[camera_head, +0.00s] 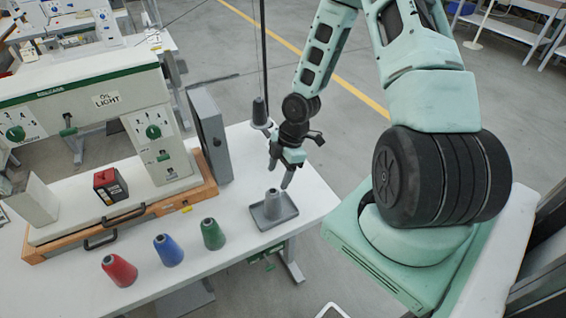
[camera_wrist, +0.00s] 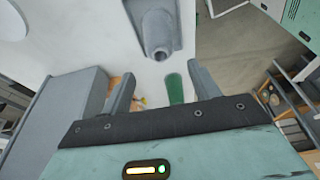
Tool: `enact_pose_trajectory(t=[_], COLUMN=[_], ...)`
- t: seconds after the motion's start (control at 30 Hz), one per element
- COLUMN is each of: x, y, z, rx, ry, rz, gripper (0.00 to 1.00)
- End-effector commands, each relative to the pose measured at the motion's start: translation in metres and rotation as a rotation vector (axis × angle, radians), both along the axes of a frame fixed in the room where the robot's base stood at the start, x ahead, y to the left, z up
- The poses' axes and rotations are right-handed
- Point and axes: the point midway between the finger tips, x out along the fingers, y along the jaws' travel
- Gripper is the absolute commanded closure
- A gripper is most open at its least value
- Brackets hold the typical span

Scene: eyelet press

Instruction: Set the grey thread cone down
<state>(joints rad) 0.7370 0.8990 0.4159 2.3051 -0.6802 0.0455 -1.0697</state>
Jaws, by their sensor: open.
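The grey thread cone (camera_head: 272,203) stands upright in a shallow grey tray (camera_head: 289,206) near the right end of the white table. The cone (camera_wrist: 158,35) also shows in the wrist view, in the tray (camera_wrist: 184,8), beyond the fingertips. My gripper (camera_head: 279,175) is above the tray and the cone, apart from them. Its two fingers (camera_wrist: 160,92) are spread, with nothing held between them.
Green (camera_head: 213,234), blue (camera_head: 168,250) and red (camera_head: 119,270) cones stand in a row left of the tray. A grey upright panel (camera_head: 209,135) and the eyelet press (camera_head: 95,110) stand behind.

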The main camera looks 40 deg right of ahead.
Motion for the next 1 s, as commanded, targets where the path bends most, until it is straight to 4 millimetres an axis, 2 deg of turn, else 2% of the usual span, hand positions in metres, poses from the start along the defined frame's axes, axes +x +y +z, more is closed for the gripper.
enact_pose_trajectory(t=[0.2, 0.37, 0.47, 0.57, 0.77, 0.87, 1.0], x=[-0.002, -0.003, -0.003, -0.003, -0.014, -0.028, -0.06], y=[-0.01, -0.012, -0.006, 0.013, 0.078, 0.114, 0.164], z=[0.031, 0.041, 0.049, 0.064, 0.116, 0.144, 0.181], rx=[0.001, 0.0, -0.013, -0.051, -0.174, -0.222, -0.256], ry=[-0.002, 0.001, 0.013, 0.051, 0.131, 0.146, 0.149], rz=[-0.002, -0.001, -0.001, -0.022, -0.145, -0.226, -0.344], gripper=[0.39, 0.39, 0.39, 0.39, 0.39, 0.39, 0.39])
